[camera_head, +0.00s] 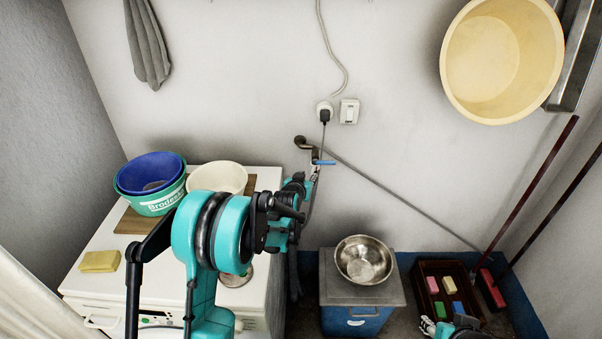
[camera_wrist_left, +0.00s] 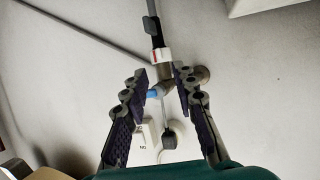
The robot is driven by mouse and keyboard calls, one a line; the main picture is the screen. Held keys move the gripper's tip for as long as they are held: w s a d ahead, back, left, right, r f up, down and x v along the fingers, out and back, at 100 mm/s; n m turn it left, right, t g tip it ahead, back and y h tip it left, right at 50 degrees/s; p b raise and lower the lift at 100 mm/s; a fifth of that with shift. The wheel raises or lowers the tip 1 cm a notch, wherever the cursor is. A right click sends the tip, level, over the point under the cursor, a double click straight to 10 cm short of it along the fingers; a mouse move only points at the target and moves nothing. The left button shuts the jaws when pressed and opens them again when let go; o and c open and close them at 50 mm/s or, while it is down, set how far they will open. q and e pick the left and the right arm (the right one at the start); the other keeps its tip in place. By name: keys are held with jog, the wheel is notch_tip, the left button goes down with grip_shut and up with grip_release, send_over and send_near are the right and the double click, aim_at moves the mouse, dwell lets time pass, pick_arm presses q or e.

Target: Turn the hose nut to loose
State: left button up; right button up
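The hose nut (camera_wrist_left: 161,55) is a white ring with a red mark on the wall tap, between the dark hose connector and the brass tap body (camera_wrist_left: 166,74). The tap's blue lever (camera_head: 323,162) shows in the head view; in the left wrist view the lever (camera_wrist_left: 155,92) lies between the fingers. My left gripper (camera_wrist_left: 161,74) is open, its dark padded fingertips either side of the tap, with a visible gap. In the head view my left gripper (camera_head: 305,183) is at the tap, partly hidden by its arm. My right gripper (camera_head: 428,325) shows small at the bottom; its fingers are unclear.
A washing machine (camera_head: 105,245) with basins stands left. A metal bowl (camera_head: 363,260) sits on a blue-grey box. A crate (camera_head: 424,270) with coloured blocks is right of it. A plug (camera_head: 324,113) and switch (camera_head: 349,111) are above the tap. A grey line slants down the wall.

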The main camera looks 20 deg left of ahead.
aim_at(312, 171)
pick_arm(q)
jog(key=b+x, duration=0.1)
jog(key=x, duration=0.4)
jog(key=shift+w+f+b, duration=0.25)
jog(key=shift+w+b, duration=0.05)
jog(key=shift+w+f, duration=0.1)
jog(key=shift+w, duration=0.35)
grip_shut()
